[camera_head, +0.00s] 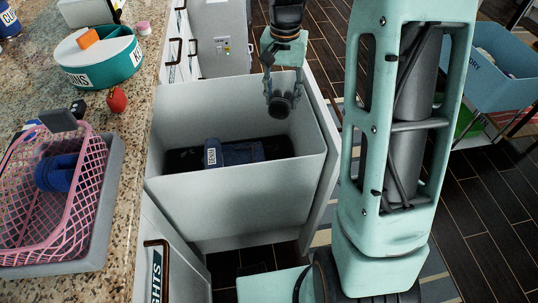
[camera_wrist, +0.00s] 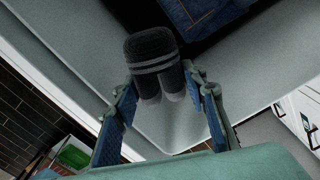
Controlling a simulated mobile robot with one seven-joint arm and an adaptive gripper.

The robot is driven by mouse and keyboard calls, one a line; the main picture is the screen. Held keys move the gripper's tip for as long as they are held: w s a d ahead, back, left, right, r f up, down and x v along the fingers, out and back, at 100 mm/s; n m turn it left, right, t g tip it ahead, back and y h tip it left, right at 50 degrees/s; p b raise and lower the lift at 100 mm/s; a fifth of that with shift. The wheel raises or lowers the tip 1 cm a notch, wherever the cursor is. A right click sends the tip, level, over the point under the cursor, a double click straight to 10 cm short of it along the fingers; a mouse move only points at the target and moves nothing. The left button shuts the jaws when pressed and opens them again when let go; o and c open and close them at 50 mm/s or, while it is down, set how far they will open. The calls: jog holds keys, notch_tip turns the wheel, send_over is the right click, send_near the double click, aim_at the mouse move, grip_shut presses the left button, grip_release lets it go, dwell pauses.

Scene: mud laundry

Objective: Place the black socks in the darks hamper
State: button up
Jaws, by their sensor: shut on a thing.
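The black socks (camera_wrist: 152,48), a dark bundle with light grey stripes, are held between the two fingers of my gripper (camera_wrist: 160,84) in the wrist view. In the head view the socks (camera_head: 280,106) hang below my gripper (camera_head: 283,82), above the far right part of a pulled-out white hamper (camera_head: 230,205). Folded dark blue denim (camera_head: 243,153) with a white label lies on the hamper's dark floor. The denim also shows in the wrist view (camera_wrist: 205,10). No label on the outside of this hamper is visible.
A speckled counter (camera_head: 120,190) on the left holds a pink basket (camera_head: 75,235) with a blue item and a teal round caddy (camera_head: 105,65). A drawer front (camera_head: 160,280) with a partly visible label is nearest. A blue bin (camera_head: 500,75) stands right.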

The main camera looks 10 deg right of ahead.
aim_at(279, 156)
notch_tip(279, 156, down, 22)
jog(key=b, duration=0.5)
jog(key=shift+f, duration=0.2)
jog(key=o, duration=0.9)
notch_tip(279, 156, up, 12)
jog(key=p, duration=0.3)
jog(key=shift+r, duration=0.25)
